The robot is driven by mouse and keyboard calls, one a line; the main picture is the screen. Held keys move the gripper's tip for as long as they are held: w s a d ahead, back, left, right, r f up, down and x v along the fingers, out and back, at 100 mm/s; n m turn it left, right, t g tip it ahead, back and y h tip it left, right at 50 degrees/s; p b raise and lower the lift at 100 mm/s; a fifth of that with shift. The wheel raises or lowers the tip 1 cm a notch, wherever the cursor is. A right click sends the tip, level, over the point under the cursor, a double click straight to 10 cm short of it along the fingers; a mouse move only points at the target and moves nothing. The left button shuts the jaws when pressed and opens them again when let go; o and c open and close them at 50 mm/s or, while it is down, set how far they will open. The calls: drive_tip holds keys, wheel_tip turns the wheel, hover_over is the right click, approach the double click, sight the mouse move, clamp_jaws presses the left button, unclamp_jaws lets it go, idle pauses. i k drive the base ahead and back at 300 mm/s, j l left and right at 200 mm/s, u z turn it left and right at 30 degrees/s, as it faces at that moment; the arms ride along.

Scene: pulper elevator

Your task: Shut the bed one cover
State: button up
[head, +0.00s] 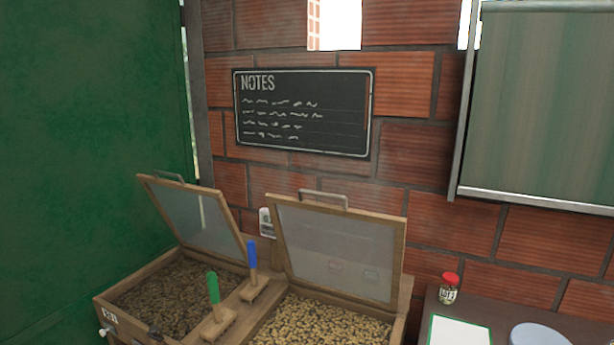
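Two wooden beds stand side by side, each with a hinged, wood-framed cover raised open. The left cover (200,222) leans up and back at the rear of the left bed, with a grey metal handle on its top edge. The right cover (338,252) also stands raised and tilted back, with a similar handle. The left bed (133,333) holds dark brown grains, and a small label on its front is too small to read surely. The right bed (400,325) holds lighter tan grains and is cut off below. I cannot tell for certain which is bed one. My gripper is out of view.
A green-handled tool (213,290) and a blue-handled tool (252,260) stand on the divider between the beds. A dark table (520,325) at right holds a red-lidded jar, a white sheet and a round grey item. A green wall (85,150) borders the left.

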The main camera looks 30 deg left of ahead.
sight(145, 179)
drive_tip(key=u, duration=1.95)
drive_tip(key=i+j+z, duration=0.2)
drive_tip(key=i+j, duration=0.35)
drive_tip(key=i+j+z, duration=0.2)
drive_tip(key=i+j, duration=0.35)
drive_tip(key=i+j+z, duration=0.2)
drive_tip(key=i+j, duration=0.25)
drive_tip(key=j, duration=0.25)
